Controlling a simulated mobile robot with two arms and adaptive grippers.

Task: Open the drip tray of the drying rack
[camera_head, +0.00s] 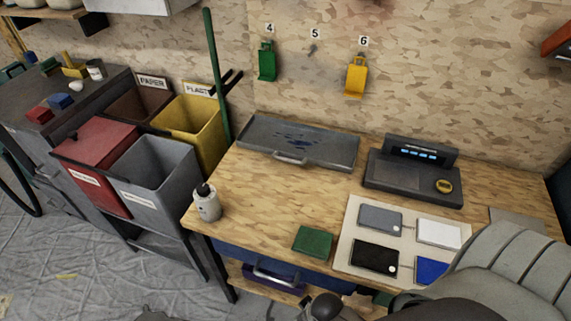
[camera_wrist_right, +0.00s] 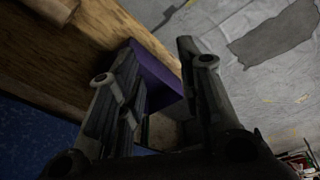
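No drying rack is plainly recognisable. A shallow grey tray (camera_head: 338,153) with dark blotches and a front handle (camera_head: 290,158) lies at the back left of the wooden bench. Below the bench top is a blue drawer front (camera_head: 232,254) with a metal handle. A purple piece shows low under it (camera_head: 287,287) and in the right wrist view (camera_wrist_right: 155,75). My right gripper (camera_wrist_right: 146,62) is open, its two fingers apart, with the purple piece beyond them; contact cannot be told. My left gripper is not in view.
Bins (camera_head: 162,180) stand to the left. My arm covers the lower right. The bench middle is clear.

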